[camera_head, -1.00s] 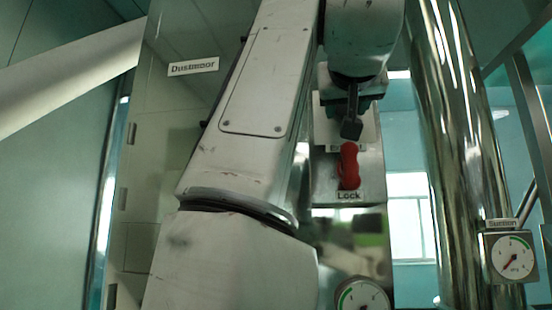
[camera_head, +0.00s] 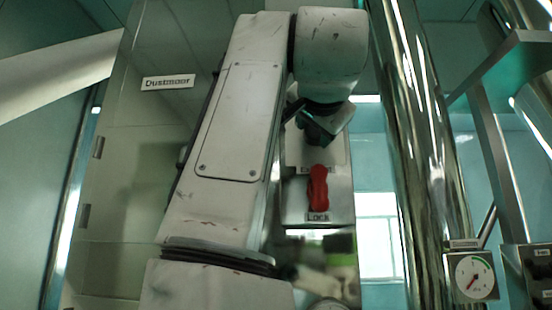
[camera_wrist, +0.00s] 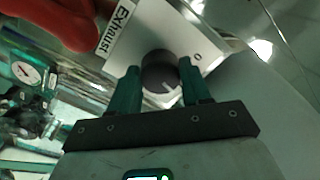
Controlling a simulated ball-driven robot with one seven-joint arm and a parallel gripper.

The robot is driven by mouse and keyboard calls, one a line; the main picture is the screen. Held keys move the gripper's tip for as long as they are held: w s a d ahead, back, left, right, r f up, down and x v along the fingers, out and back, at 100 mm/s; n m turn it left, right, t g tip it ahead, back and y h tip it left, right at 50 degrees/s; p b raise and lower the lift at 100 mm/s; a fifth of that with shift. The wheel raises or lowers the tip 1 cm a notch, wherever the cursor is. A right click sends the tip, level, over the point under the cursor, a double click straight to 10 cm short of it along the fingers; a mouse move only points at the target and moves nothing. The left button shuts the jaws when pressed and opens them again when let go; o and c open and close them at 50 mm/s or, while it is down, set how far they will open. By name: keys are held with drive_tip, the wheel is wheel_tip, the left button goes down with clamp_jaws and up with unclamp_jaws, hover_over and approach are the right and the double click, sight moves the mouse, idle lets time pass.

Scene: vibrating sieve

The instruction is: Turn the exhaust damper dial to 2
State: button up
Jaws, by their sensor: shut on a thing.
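The exhaust damper dial (camera_wrist: 158,68) is a dark round knob with a pale pointer mark, on a white plate (camera_wrist: 193,40) labelled "Exhaust". My gripper (camera_wrist: 161,84) has its two green-dark fingers on either side of the knob and is shut on it. In the head view my gripper (camera_head: 321,124) is tilted in front of the plate and covers the dial.
A red lock handle (camera_head: 318,188) sits just below the dial, marked "Lock"; it also looms at the wrist view's upper left (camera_wrist: 58,18). A shiny vertical pipe (camera_head: 425,160) stands to the right, with a gauge (camera_head: 473,277) low on it.

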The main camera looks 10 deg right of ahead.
drive_tip(key=shift+m, duration=0.4)
drive_tip(key=o, duration=1.1)
drive_tip(key=shift+c, duration=0.2)
drive_tip(key=shift+s, duration=0.1)
